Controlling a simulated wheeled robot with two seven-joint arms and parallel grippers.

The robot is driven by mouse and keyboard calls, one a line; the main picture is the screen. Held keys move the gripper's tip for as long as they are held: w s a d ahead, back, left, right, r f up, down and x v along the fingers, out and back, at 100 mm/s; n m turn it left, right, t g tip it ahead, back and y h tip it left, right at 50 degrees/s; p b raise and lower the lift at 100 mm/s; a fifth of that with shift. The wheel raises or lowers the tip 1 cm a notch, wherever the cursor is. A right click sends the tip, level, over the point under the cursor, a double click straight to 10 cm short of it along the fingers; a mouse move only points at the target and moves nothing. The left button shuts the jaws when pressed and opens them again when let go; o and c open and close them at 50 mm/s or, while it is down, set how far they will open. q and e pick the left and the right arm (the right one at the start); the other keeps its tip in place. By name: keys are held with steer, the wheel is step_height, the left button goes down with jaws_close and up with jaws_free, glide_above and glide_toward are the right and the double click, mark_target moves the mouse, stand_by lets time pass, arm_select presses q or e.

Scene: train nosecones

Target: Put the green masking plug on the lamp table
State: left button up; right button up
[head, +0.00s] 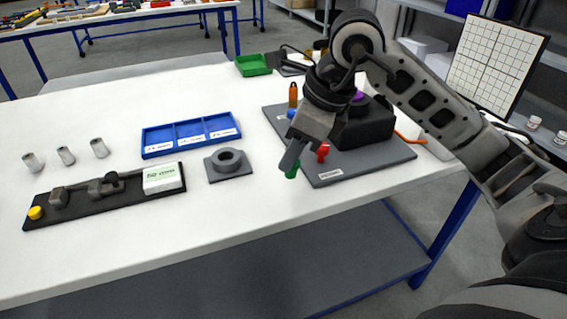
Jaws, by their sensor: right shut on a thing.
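My right gripper (290,163) reaches in from the right and points down at the front of the grey mat's left edge. It is shut on the green masking plug (292,174), which shows only as a small green piece under the fingertips. The plug looks close to the white table top (250,215); I cannot tell whether it touches it. No label tells me whether this white table is the lamp table. My left gripper is not in view.
The grey mat (350,174) holds a black housing (365,128), a red plug (323,152) and an orange plug (293,95). Left are a grey ring block (229,163), a blue tray (190,136) and a black tool strip (105,200). The front table strip is clear.

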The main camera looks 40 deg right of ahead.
steer(key=shift+w+a+f, duration=0.1)
steer(key=shift+w+f, duration=0.75)
steer(key=shift+f, duration=0.2)
steer(key=f, duration=0.3)
steer(key=shift+w+f, duration=0.2)
steer(key=shift+f, duration=0.05)
steer(key=shift+f, duration=0.25)
steer(key=o, duration=0.9)
steer(key=shift+r, duration=0.1)
steer(key=shift+o, duration=0.2)
steer(key=shift+r, duration=0.1)
